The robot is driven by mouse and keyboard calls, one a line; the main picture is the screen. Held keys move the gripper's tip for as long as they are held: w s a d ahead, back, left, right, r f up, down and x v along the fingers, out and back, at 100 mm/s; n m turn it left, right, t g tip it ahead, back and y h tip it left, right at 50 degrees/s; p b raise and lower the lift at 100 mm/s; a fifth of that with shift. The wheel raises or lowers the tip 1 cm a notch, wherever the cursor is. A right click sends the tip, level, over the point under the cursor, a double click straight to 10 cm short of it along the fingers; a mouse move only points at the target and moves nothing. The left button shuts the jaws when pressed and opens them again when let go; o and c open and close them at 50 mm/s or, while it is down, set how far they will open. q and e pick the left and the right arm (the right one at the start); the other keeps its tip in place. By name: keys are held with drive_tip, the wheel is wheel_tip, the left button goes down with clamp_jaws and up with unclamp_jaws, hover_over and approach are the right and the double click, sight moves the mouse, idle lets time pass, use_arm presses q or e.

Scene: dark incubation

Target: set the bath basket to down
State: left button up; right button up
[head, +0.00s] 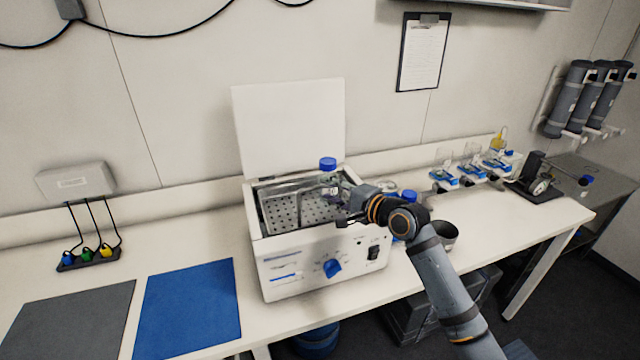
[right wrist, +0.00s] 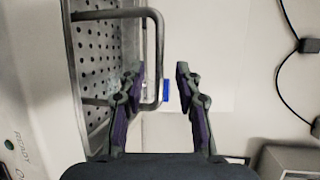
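The white water bath (head: 318,268) stands on the bench with its lid raised. The perforated metal bath basket (head: 285,210) sits in its opening; in the right wrist view the basket (right wrist: 95,45) is at the left with a bent-rod handle (right wrist: 158,45) sticking out. My right gripper (head: 338,205) is over the right part of the bath. In the right wrist view it (right wrist: 160,72) is open, with the handle's outer bar lying between its fingers in the picture; contact cannot be told. A blue-capped clear bottle (head: 327,164) shows at the basket beside the gripper. My left gripper is not in view.
A blue mat (head: 190,305) and a grey mat (head: 70,320) lie left of the bath. The raised lid (head: 290,125) stands behind the opening. A dark cup (head: 444,236) and blue-white racks with glassware (head: 470,172) are to the right.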

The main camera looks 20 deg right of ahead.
sight(320, 187)
drive_tip(key=x, duration=0.4)
drive_tip(key=shift+p, duration=0.35)
drive_tip(key=shift+f, duration=0.1)
clamp_jaws()
